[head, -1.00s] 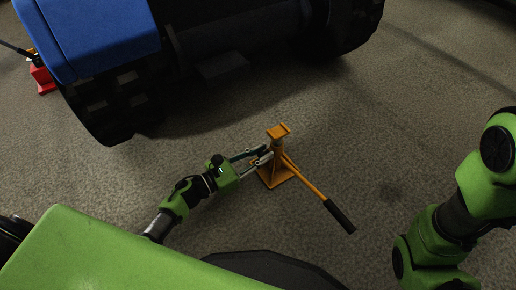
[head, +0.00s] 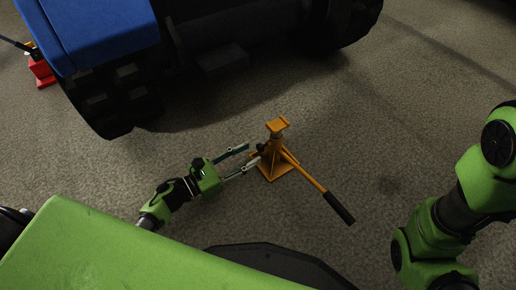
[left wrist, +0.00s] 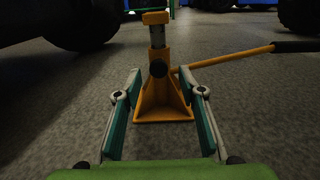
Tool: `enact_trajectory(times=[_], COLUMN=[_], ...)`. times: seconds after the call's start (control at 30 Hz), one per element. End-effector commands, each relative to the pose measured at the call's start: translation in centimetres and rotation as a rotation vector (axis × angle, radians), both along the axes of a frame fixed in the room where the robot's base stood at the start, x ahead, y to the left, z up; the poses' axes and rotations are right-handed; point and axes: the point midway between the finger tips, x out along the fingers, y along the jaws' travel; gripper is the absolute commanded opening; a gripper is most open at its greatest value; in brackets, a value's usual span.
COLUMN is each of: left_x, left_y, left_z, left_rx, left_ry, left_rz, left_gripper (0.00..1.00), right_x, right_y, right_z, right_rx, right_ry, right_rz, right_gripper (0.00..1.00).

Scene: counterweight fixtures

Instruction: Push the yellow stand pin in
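The yellow stand (head: 273,168) stands upright on the floor, with a square foot and a flat top. A dark round knob, which looks like its pin (left wrist: 158,69), shows on the near face of its post in the left wrist view. In the head view the pin (head: 261,147) sits on the stand's left side. My left gripper (head: 253,154) is open and empty, left of the stand, its fingers pointing at it. In the left wrist view the stand shows between the two spread fingers (left wrist: 160,72). How deep the pin sits I cannot tell. My right gripper is out of view.
A yellow lever with a black grip (head: 339,207) reaches from the stand to the lower right. A large blue vehicle with dark wheels (head: 112,105) stands behind. A red stand (head: 42,72) is at the far left. Grey floor is clear around the yellow stand.

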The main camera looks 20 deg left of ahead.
Motion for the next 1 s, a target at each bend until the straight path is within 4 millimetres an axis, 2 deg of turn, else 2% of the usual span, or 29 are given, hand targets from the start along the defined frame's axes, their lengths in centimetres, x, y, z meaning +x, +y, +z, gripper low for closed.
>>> enact_trajectory(times=[0.1,0.33,0.5,1.0], left_x=[-2.1,-4.6,-5.1,-5.1], left_y=[1.6,3.5,4.0,3.9], left_z=[-0.1,0.0,0.0,0.2], left_rx=[0.002,0.000,0.000,-0.004], left_ry=[0.002,0.001,0.000,0.000], left_rz=[0.000,0.000,-0.001,-0.001], left_gripper=[0.37,0.37,0.37,0.37], right_x=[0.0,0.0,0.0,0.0], right_y=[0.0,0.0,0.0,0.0], right_z=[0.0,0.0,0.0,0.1], right_rx=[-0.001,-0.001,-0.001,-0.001], right_ry=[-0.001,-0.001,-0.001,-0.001], right_rz=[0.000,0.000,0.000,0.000], right_gripper=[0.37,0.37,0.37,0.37])
